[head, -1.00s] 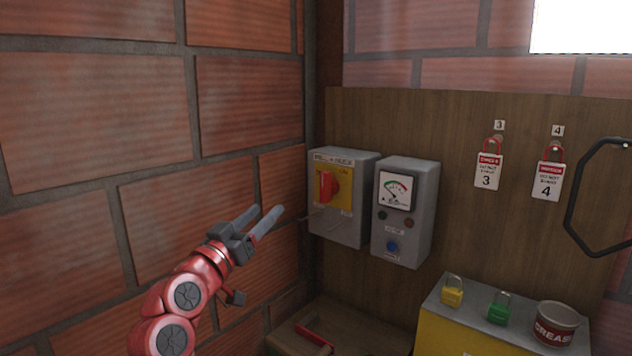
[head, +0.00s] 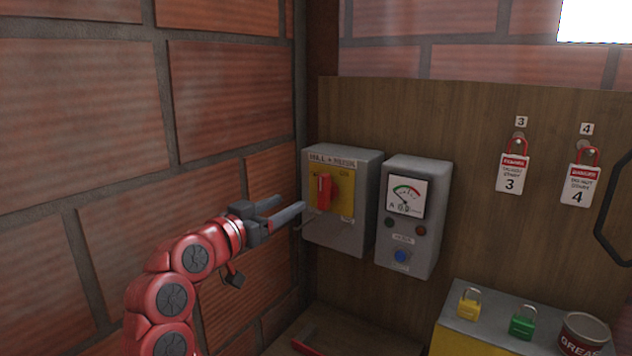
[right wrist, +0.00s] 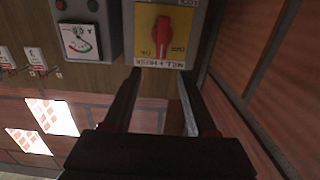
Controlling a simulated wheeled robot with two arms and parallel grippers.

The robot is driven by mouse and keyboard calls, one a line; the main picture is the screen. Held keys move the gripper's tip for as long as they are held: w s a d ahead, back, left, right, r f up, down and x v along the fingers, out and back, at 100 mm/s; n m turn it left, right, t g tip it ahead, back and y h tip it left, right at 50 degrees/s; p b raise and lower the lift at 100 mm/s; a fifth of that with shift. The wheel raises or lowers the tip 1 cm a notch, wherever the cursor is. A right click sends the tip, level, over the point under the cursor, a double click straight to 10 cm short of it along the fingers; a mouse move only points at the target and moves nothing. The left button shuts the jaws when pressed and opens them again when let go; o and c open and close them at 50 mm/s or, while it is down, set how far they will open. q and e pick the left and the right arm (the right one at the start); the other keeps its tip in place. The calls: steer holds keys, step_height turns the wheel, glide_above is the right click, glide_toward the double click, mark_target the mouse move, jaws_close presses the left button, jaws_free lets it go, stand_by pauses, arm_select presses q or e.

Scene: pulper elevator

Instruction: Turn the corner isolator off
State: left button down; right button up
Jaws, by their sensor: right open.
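The corner isolator is a grey box (head: 343,238) labelled along its top, on the wooden board near the wall corner. Its yellow plate (head: 345,190) carries a red handle (head: 324,191) that stands upright. My right gripper (head: 291,204) is open and empty, just left of the box, its fingers pointing towards it. The right wrist view shows the isolator upside down, with the red handle (right wrist: 161,36) ahead of and between the open fingers (right wrist: 159,75). The handle and fingers look apart. My left gripper is out of view.
A grey meter box (head: 409,232) with a dial and blue button hangs close right of the isolator. Tagged padlocks (head: 513,172) (head: 580,183) hang further right. Below are a yellow padlock (head: 468,307), a green padlock (head: 522,324) and a grease tin (head: 583,335). The brick wall (head: 90,120) is close on the left.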

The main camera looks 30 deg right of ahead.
mark_target(321, 185)
steer(key=p+x, duration=0.3)
steer(key=x, duration=0.8)
steer(key=shift+r, duration=0.1)
steer(key=shift+w+d+p, duration=0.4)
steer(key=shift+d, duration=0.2)
jaws_close()
